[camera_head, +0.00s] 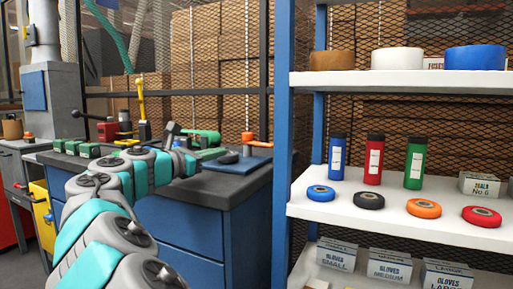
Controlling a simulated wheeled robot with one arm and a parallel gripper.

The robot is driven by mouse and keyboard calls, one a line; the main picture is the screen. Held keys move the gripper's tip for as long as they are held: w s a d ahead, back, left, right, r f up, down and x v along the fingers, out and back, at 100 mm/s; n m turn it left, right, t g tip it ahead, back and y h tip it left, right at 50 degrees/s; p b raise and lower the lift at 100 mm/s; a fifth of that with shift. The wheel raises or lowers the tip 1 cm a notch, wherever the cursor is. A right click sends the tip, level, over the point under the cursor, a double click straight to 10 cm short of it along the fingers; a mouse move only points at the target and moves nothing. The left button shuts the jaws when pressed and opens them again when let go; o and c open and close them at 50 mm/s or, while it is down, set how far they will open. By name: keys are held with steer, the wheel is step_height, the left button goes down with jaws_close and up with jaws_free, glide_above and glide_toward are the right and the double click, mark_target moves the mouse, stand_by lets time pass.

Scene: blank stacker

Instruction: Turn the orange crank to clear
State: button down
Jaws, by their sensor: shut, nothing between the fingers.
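A small orange knob (247,136) stands upright on a short post at the back right of the dark workbench top. It appears to be the orange crank's handle. A blue plate (256,163) lies beneath it, with a dark round part (229,158) to its left. My grey and teal arm reaches in from the lower left over the bench. My gripper (172,129) is at its far end, shut and empty, left of the orange knob and apart from it. Its fingertips are small and hard to make out. A second small orange part (28,135) shows at the far left.
Green blocks (88,150), a yellow lever (141,98) and a green tool (205,138) are on the bench (222,186) around my arm. A blue-framed shelf (300,205) with tape rolls and bottles stands close on the right. Wire mesh closes the back.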

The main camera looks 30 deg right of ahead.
mark_target(259, 143)
steer(key=shift+a+n+g, duration=0.2)
steer(key=shift+n+g, duration=0.3)
steer(key=shift+n, duration=0.3)
steer(key=shift+d+g, duration=0.2)
steer(key=shift+g, duration=0.1)
steer(key=x, duration=0.6)
steer(key=b+x, duration=0.1)
steer(key=x, duration=0.6)
steer(key=shift+w+d+r, duration=0.1)
steer(key=shift+d+r, duration=0.15)
steer(key=shift+d+r, duration=0.1)
steer(key=shift+d, duration=0.05)
steer(key=shift+d+r+n+t+p, duration=0.15)
steer(key=shift+d+n+t+p, duration=0.25)
steer(key=shift+n+t+p, duration=0.25)
steer(key=shift+t+y, duration=0.3)
steer(key=shift+t, duration=0.05)
steer(key=shift+d, duration=0.1)
